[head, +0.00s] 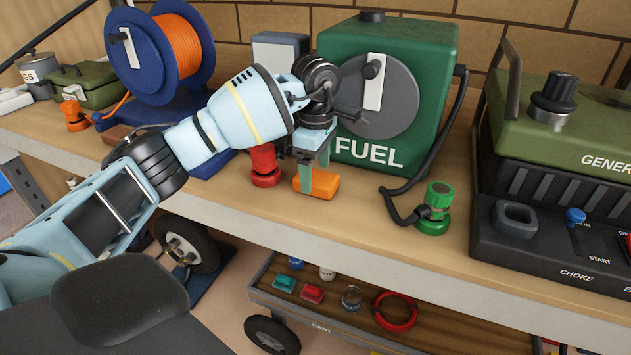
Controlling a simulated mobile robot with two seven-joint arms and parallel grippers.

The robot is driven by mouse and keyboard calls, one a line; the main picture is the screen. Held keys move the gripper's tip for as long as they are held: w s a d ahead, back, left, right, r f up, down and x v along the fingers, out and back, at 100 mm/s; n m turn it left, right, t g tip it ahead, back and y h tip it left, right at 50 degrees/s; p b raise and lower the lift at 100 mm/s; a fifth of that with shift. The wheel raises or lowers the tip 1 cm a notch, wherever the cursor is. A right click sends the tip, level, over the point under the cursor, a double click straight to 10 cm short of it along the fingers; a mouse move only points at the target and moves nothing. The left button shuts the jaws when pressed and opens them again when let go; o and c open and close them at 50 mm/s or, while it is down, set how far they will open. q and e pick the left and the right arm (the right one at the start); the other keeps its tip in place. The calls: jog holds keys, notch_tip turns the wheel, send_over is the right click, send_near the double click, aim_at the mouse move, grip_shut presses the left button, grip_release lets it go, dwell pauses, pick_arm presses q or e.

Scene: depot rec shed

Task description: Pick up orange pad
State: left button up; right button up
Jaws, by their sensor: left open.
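The orange pad (321,185) lies on the wooden shelf in front of the green FUEL box, near the shelf's front edge. My left gripper (314,168) is right over it, pointing down and open. One greenish finger overlaps the pad's left part in the picture, and the other shows behind its far side. The pad seems to be between the fingers, but I cannot tell whether they touch it. My right gripper is not in view.
A red knob (264,166) stands close left of the pad. The FUEL box (430,90) stands behind, its hose leading to a green nozzle (435,209) on the right. A generator (560,150) fills the right end. A cart (340,318) with small items stands below.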

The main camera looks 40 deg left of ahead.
pick_arm(q)
jog(key=shift+f, duration=1.25)
jog(key=c, duration=1.1)
jog(key=shift+o, duration=0.2)
jog(key=shift+r, duration=0.15)
jog(key=shift+r, duration=0.3)
jog(key=r, duration=0.2)
jog(key=shift+s+d+r, duration=0.2)
jog(key=shift+s+r, duration=0.05)
jog(key=shift+r, duration=0.1)
jog(key=s+d+r, duration=0.1)
jog(key=s+d, duration=0.8)
jog(key=s, duration=0.3)
jog(key=shift+d+r+b, duration=0.2)
jog(key=shift+d+b, duration=0.05)
jog(key=shift+b, duration=0.15)
